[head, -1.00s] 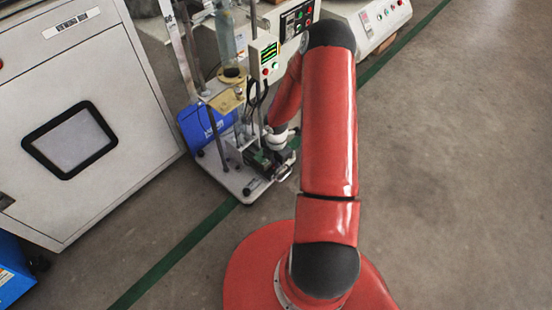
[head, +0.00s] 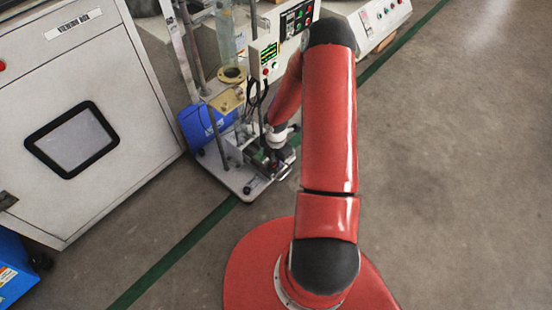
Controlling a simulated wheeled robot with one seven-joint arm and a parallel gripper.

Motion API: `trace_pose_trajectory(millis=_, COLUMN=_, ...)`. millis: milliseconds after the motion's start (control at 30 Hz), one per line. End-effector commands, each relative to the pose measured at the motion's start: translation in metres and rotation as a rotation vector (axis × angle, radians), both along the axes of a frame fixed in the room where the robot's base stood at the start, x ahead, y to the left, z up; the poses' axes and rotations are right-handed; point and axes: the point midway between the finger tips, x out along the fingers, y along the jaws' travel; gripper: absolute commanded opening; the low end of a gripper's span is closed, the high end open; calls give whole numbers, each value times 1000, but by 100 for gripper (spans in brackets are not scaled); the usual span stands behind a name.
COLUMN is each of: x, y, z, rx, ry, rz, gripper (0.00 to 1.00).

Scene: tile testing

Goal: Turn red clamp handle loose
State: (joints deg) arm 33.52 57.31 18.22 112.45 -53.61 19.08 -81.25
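The testing machine stands on a white base plate (head: 245,185) at the upper middle of the head view, with metal posts and a control box. My red arm reaches down to it from the right. My gripper (head: 275,162) is low over the plate, at the dark clamp parts beside the posts. It is small and partly hidden by my own arm, so I cannot tell whether its fingers are open or shut. A small dark reddish spot shows near the gripper, but I cannot make out the red clamp handle clearly.
A control box with buttons (head: 270,60) hangs above. A large white cabinet (head: 75,100) fills the left. A blue box (head: 12,270) sits at the lower left. The grey floor (head: 460,190) at right is clear.

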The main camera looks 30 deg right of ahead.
Motion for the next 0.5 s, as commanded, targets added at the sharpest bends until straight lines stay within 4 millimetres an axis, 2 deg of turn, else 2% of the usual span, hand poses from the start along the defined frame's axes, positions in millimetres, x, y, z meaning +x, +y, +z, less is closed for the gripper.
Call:
trace_pose_trajectory(millis=100, x=0, y=0, z=16, rx=0, ry=0, rz=0, gripper=20)
trace_pose_trajectory(millis=500, x=0, y=0, z=57, rx=0, ry=0, rz=-1, gripper=20)
